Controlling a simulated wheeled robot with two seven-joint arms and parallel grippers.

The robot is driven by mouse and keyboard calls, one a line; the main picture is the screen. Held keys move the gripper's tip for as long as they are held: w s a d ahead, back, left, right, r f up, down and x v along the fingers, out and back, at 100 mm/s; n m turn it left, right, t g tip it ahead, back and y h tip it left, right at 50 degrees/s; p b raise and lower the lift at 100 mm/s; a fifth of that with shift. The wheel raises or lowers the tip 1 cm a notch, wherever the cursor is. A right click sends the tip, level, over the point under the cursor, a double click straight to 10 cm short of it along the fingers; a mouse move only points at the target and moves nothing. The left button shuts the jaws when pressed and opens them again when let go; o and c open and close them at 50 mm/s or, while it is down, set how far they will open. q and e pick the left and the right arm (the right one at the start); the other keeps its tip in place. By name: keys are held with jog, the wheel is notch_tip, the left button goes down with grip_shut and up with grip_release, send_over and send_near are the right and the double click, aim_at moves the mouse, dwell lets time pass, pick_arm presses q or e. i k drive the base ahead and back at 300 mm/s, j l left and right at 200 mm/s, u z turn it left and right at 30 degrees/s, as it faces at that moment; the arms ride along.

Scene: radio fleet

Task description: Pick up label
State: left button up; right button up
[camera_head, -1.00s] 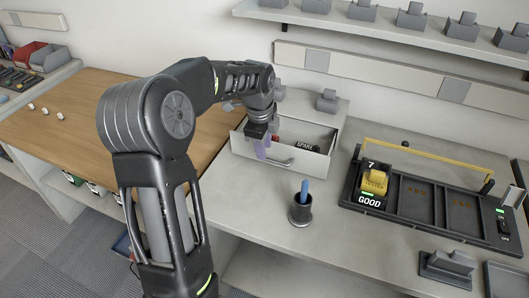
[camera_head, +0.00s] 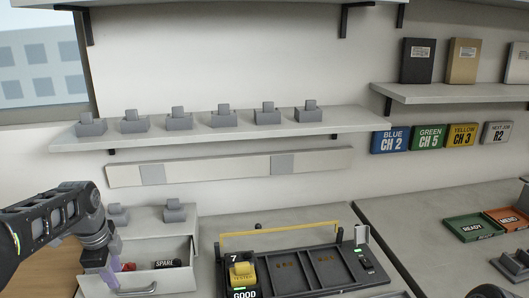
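The black label reading SPARE (camera_head: 165,264) is in the open drawer (camera_head: 168,280), beside a small red-and-dark item. My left gripper (camera_head: 112,268) is at the left end of this drawer, pointing down, with purple showing at its tip. Its fingers are small and partly hidden, so I cannot tell whether they are open or hold something. Other text labels in view are the GOOD label (camera_head: 245,294) below the yellow radio (camera_head: 241,273) and the wall signs BLUE CH 2 (camera_head: 391,139), GREEN CH 5 (camera_head: 429,137), YELLOW CH 3 (camera_head: 461,135) and NEXT JOB R2 (camera_head: 497,132).
A black tray (camera_head: 330,285) with a yellow bar (camera_head: 280,228) stands right of the drawer. A shelf (camera_head: 215,132) holds several grey cradles. Green READY (camera_head: 474,228) and orange MEND (camera_head: 508,221) trays lie on the right table. Bare counter (camera_head: 400,215) lies between.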

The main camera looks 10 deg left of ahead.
aim_at(176, 262)
jog(key=k, duration=1)
